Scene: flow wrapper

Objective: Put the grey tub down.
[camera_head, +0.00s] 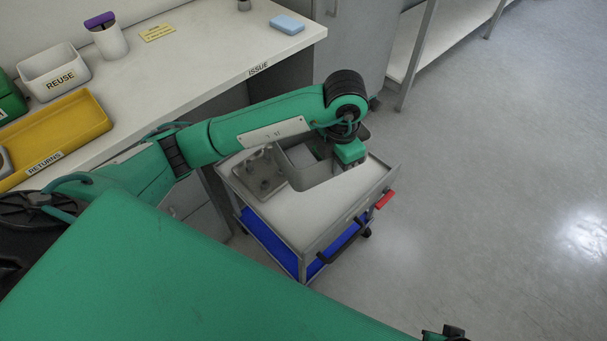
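The grey tub (325,180) is an open box with rounded corners, at the cart's top surface below my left wrist. Its inside shows in part; my arm hides its far side. My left gripper (350,153) points down at the tub's right-hand end, by the rim. Its fingers are hidden, so I cannot tell whether they grip the wall. I also cannot tell whether the tub's base touches the cart top. My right gripper is not clearly seen; only a small dark part shows at the bottom edge.
The cart (315,210) has a pale top, a blue lower shelf (262,232) and a red piece (385,200). The counter (165,85) holds a yellow tray (60,135), a REUSE bin (55,72) and a blue block (287,24).

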